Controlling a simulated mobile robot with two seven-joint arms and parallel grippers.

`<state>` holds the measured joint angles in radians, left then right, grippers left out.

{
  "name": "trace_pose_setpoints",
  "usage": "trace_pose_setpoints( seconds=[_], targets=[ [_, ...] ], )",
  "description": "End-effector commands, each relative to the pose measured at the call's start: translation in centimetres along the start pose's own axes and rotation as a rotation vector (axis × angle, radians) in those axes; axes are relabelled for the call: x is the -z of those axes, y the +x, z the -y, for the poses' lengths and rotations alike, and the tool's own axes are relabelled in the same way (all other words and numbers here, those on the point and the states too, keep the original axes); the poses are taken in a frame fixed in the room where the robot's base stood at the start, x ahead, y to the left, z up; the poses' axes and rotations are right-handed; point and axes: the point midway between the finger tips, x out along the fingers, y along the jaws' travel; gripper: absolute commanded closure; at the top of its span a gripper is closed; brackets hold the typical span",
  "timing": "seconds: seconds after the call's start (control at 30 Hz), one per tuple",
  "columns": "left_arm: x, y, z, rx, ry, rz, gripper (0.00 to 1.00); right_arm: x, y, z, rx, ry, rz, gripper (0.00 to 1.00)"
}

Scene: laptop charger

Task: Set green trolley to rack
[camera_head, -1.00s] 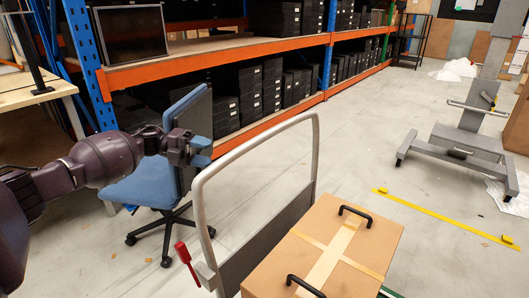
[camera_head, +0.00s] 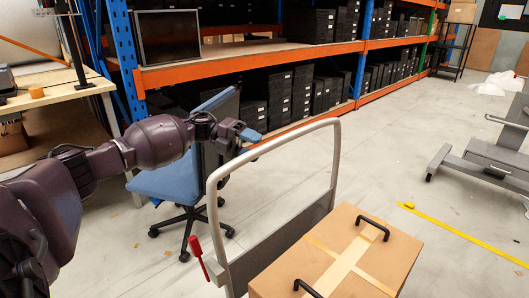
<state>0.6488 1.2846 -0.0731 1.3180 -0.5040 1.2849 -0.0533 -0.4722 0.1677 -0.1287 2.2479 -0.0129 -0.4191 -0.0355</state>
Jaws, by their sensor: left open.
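The trolley shows its grey tubular handle (camera_head: 337,150) and grey upright panel (camera_head: 275,243) at the bottom centre. Its platform is mostly hidden under a cardboard box (camera_head: 345,250), and I see no clear green on it now. The rack (camera_head: 225,62), with blue uprights and orange beams, runs along the back. My left gripper (camera_head: 246,131) is open and empty, reaching in from the left above the blue chair, with the trolley handle to its right. It appears apart from the handle. My right gripper is out of view.
A blue office chair (camera_head: 168,182) stands between my left arm and the rack. A red-handled lever (camera_head: 196,248) sits at the handle's left foot. A workbench (camera_head: 62,92) is at the left. Clear floor lies right of the trolley, with yellow tape (camera_head: 455,232) and a grey wheeled stand (camera_head: 487,160).

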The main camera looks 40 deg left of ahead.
Motion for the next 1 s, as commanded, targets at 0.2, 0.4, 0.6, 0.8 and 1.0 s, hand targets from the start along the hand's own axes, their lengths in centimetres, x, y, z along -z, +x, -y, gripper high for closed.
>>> trace_pose_setpoints(
  seconds=[0.2, 0.4, 0.6, 0.8, 1.0],
  targets=[
    [0.0, 2.7, -0.1, 0.001, 0.0, -0.001, 0.49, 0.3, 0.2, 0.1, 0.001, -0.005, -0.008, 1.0],
    [0.0, 3.5, 0.0, 0.0, 0.0, 0.0, 0.49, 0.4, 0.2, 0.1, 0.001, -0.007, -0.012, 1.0],
    [0.0, 3.5, 0.0, 0.0, 0.0, 0.0, 0.49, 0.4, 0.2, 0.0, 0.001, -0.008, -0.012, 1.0],
    [0.0, 3.5, 0.0, 0.001, 0.0, 0.0, 0.72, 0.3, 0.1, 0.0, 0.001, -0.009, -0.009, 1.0],
    [0.0, 3.5, 0.0, 0.001, 0.0, 0.0, 1.0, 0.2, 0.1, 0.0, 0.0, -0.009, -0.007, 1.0]
  ],
)
